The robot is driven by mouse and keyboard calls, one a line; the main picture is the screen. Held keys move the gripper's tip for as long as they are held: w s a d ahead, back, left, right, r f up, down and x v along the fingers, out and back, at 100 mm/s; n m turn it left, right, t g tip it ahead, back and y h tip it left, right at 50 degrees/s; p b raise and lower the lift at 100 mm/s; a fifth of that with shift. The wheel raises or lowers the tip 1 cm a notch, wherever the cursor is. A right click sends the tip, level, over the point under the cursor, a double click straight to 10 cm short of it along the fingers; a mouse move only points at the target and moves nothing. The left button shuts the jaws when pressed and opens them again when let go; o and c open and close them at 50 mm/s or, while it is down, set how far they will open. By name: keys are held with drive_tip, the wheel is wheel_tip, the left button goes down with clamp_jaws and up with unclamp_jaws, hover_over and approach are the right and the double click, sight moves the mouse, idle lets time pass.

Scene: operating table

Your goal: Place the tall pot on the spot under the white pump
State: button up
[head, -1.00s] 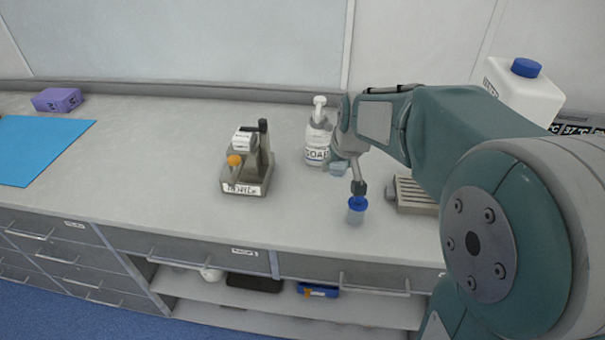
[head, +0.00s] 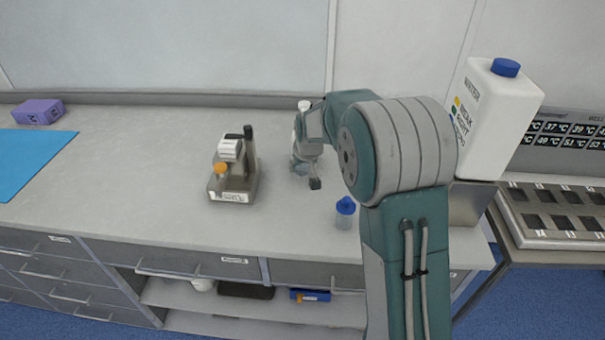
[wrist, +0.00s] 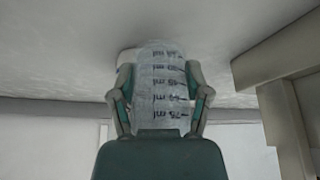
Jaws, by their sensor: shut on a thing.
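My gripper (head: 306,160) is shut on a clear tall pot (wrist: 165,90) with dark ml marks, which fills the space between the two fingers in the wrist view. In the head view the pot is mostly hidden by my gripper, low over the counter. A white pump bottle (head: 305,105) stands behind my gripper, mostly hidden, with only its top showing. A grey device (head: 238,185) with a white block and an orange cap stands to the left of my gripper, a gap apart. I cannot tell whether the pot touches the counter.
A small blue-capped pot (head: 345,213) stands near the counter's front edge, right of my gripper. A large white bottle with a blue cap (head: 493,120) is at the right. A purple box (head: 38,112) and a blue mat (head: 28,160) lie far left. The counter (head: 130,180) between is clear.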

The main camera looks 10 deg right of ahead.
sight(302, 174)
wheel_tip(302, 174, down, 3)
drive_tip(key=shift+r, duration=0.1)
drive_tip(key=o, duration=1.3)
drive_tip(key=shift+s, duration=0.1)
drive_tip(key=shift+c, duration=0.2)
drive_tip(key=v, duration=1.2)
drive_tip(key=s+r, duration=0.4)
drive_tip(key=s, duration=0.4)
drive_tip(key=s+r, duration=0.4)
drive_tip(key=s, duration=0.4)
drive_tip(key=s+f, duration=0.1)
drive_tip(key=s, duration=1.4)
drive_tip(key=shift+s+a+f+m+t, duration=0.25)
drive_tip(key=shift+s+a+m+t, duration=0.05)
drive_tip(key=shift+s+m+t, duration=0.1)
drive_tip(key=shift+w, duration=0.1)
